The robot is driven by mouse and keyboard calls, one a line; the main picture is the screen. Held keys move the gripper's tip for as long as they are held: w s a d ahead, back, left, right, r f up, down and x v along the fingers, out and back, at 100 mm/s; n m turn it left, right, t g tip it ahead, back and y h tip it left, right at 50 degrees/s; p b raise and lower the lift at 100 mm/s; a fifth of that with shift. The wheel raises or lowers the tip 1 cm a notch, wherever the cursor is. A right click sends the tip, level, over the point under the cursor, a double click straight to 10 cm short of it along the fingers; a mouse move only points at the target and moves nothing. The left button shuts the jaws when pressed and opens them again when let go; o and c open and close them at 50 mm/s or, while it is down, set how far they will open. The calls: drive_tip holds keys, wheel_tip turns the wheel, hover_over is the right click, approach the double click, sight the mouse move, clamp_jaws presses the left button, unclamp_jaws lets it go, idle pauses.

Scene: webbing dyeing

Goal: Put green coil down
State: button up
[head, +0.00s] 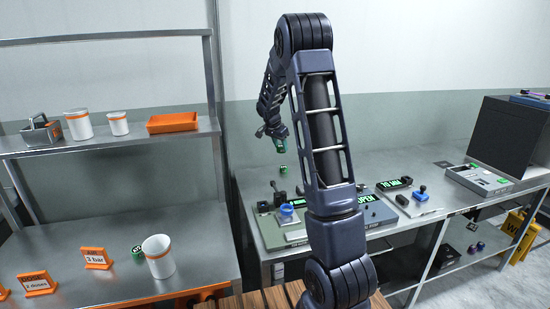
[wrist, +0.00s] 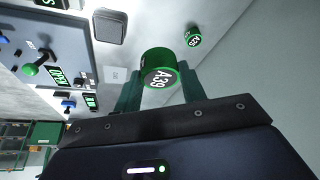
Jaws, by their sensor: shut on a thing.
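My gripper (head: 277,134) is shut on a green coil (head: 281,146) and holds it in the air above the back of the right steel bench. In the wrist view the held green coil (wrist: 158,70) shows a white mark reading A39, and my gripper (wrist: 157,84) has one finger on each side of it. A second, similar green coil (wrist: 193,36) lies apart on the steel surface, and it also shows in the head view (head: 283,169).
The bench (head: 240,185) carries a control panel (head: 270,229) with a blue-topped knob, and an OPEN sign (head: 367,198). A grey block (wrist: 109,26) lies near the coils. On the left table stand a white cup (head: 159,258) and another green coil (head: 137,252).

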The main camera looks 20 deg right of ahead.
drive_tip(key=shift+r, duration=0.45)
drive_tip(key=w+a+f+n+t+y, duration=0.1)
drive_tip(key=a+f+n+t+y, duration=0.15)
drive_tip(key=a+f+n, duration=0.8)
drive_tip(key=s+a+f, duration=0.1)
drive_tip(key=a, duration=0.1)
drive_tip(key=s+a+f+n+y, duration=0.1)
drive_tip(key=a+f, duration=0.1)
drive_tip(key=a, duration=0.1)
drive_tip(key=s+a+f+n, duration=0.1)
drive_tip(key=a+f, duration=0.1)
drive_tip(key=a, duration=0.1)
drive_tip(key=shift+s+f+y, duration=0.1)
drive_tip(key=shift+s+y, duration=0.25)
drive_tip(key=s+a+f+n+y, duration=0.15)
drive_tip(key=s+a+n, duration=0.3)
drive_tip(key=a, duration=0.45)
wheel_tip(320, 180, up, 11)
drive_tip(key=n+g, duration=0.1)
drive_tip(key=n, duration=0.1)
hover_over(120, 281)
drive_tip(key=s+d, duration=0.1)
drive_tip(key=shift+y, duration=0.25)
drive_tip(key=f, duration=1.9)
drive_tip(key=shift+s+f, duration=0.2)
drive_tip(key=shift+f, duration=0.1)
